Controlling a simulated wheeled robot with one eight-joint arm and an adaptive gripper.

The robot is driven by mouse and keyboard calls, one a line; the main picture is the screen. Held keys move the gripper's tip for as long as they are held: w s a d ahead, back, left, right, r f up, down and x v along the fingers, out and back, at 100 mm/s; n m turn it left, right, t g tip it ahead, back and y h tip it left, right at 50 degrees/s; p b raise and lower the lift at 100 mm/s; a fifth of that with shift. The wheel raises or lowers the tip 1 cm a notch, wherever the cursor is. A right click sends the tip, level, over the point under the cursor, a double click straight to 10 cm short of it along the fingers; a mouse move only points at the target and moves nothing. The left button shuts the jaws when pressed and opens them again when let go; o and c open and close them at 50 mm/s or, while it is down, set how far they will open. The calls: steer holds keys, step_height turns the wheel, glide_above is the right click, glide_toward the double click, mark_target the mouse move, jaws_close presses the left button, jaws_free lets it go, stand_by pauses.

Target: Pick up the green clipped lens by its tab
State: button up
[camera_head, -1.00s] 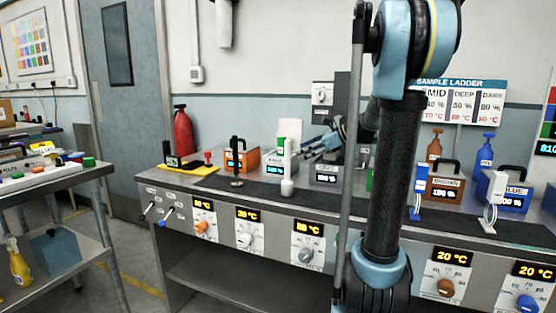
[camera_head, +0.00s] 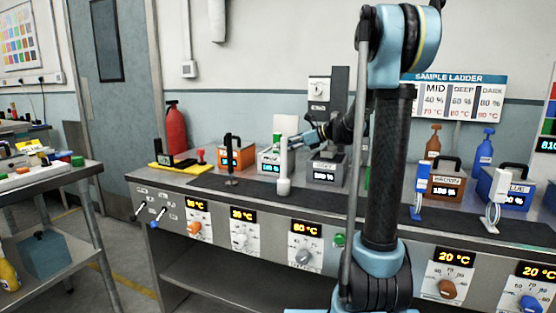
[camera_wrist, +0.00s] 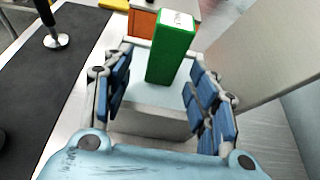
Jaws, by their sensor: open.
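A tall green block with a white labelled top (camera_wrist: 172,50) stands upright in the wrist view, which I take to be the tab of the green clipped lens. It rises from a pale grey box between my fingers. In the head view a small green and white piece (camera_head: 277,138) shows behind a white post, on a box with a lit display. My gripper (camera_wrist: 168,97) is open, with one blue-padded finger on each side of the green block. Gaps show on both sides. In the head view its blue fingers (camera_head: 312,137) are just right of the green piece. The lens itself cannot be made out.
The white post (camera_head: 284,165) stands in front of the green piece. A grey box (camera_head: 326,170) is to the right. A dark mat (camera_head: 330,197) runs along the bench front.

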mark_target(277, 149)
steer(key=x, duration=0.4)
steer(key=shift+w+a+f, duration=0.2)
steer(key=shift+f, duration=0.15)
steer(key=shift+s, duration=0.1)
steer(key=c, duration=1.2)
steer(key=shift+c, duration=0.3)
